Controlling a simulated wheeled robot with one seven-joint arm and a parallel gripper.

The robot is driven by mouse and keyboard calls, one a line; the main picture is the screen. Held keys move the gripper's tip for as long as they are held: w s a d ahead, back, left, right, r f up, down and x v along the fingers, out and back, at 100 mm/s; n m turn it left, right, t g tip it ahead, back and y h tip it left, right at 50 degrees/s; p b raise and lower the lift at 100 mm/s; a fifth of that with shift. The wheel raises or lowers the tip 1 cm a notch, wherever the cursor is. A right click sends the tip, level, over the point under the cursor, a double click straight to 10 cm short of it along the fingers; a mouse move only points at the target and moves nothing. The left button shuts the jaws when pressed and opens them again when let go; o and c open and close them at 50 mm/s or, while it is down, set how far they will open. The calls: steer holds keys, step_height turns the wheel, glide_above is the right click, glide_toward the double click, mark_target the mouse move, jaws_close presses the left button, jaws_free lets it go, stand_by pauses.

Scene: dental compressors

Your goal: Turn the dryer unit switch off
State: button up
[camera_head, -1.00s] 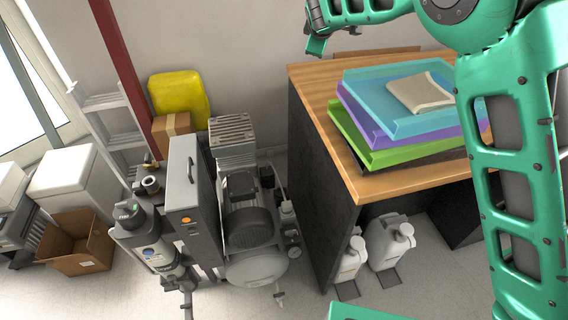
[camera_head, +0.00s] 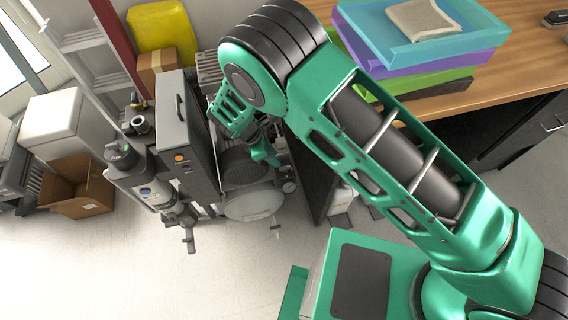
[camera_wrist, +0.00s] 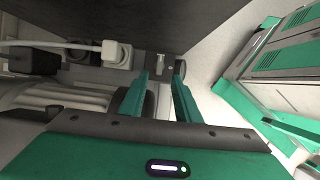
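A tall grey cabinet (camera_head: 184,140), which looks like the dryer unit, stands beside the compressor (camera_head: 250,190) in the head view. An orange round button (camera_head: 178,158) is on its front. My gripper (camera_head: 266,152) is low over the compressor, right of the cabinet, partly hidden by my arm. In the wrist view, my gripper (camera_wrist: 162,78) is open, two green fingers apart with nothing held. A small metal switch-like part (camera_wrist: 163,66) shows beyond and between the fingertips, by a dark panel. I cannot tell whether it is touched or its position.
A white plug (camera_wrist: 115,52) and a black plug (camera_wrist: 35,60) sit left of the fingers. A wooden table (camera_head: 520,50) with stacked trays (camera_head: 430,55) stands at right. A filter cylinder (camera_head: 135,170) is left of the cabinet. The floor in front is clear.

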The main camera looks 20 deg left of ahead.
mark_target(284, 167)
steer(key=x, duration=0.8)
steer(key=shift+f, duration=0.35)
steer(key=shift+w, duration=0.1)
jaws_close()
